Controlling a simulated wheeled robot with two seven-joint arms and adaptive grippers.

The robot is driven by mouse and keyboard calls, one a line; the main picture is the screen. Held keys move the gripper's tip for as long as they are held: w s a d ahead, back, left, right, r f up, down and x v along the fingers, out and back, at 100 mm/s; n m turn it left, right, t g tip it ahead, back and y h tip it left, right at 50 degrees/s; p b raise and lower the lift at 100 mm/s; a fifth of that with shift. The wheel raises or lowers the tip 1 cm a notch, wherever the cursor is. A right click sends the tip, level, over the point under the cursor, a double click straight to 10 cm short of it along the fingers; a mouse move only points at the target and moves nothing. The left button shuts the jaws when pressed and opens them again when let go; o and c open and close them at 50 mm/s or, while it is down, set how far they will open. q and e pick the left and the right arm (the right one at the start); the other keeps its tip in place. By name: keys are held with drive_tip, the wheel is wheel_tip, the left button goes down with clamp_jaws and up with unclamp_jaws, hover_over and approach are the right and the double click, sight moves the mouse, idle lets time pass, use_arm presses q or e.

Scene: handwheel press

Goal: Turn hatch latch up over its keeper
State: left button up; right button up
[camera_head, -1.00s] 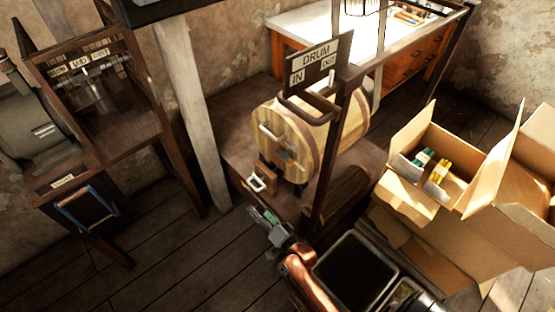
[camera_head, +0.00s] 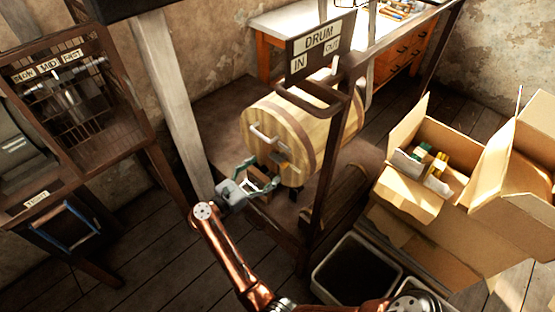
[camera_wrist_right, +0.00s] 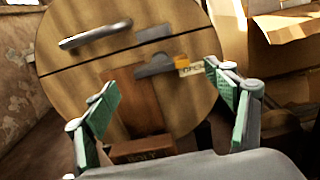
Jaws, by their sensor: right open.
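The wooden drum (camera_head: 305,115) has a round end face with a grey metal handle (camera_wrist_right: 95,35) on it. Below a dark seam, a grey latch plate (camera_wrist_right: 155,66) lies roughly level, with an orange end pointing right beside a small tag reading OPEN (camera_wrist_right: 191,70). The latch also shows small in the head view (camera_head: 279,158). My right gripper (camera_head: 262,175) is open and empty in front of the lower drum face. In the right wrist view its green-padded fingers (camera_wrist_right: 160,85) stand wide, either side of the latch. I cannot make out the keeper clearly. My left gripper is not in view.
A brown block labelled BOLT (camera_wrist_right: 140,150) sits low before the drum. A dark post (camera_head: 330,170) carries the DRUM sign (camera_head: 319,47). Open cardboard boxes (camera_head: 408,200) and a dark bin (camera_head: 355,270) stand right. A lever panel (camera_head: 75,90) is at left.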

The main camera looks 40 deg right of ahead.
sight(276, 161)
drive_tip(key=d, duration=0.4)
drive_tip(key=d+b, duration=0.1)
drive_tip(key=d, duration=0.2)
drive_tip(key=shift+w, duration=0.25)
drive_tip(key=shift+c, duration=0.2)
drive_tip(key=c, duration=1.1)
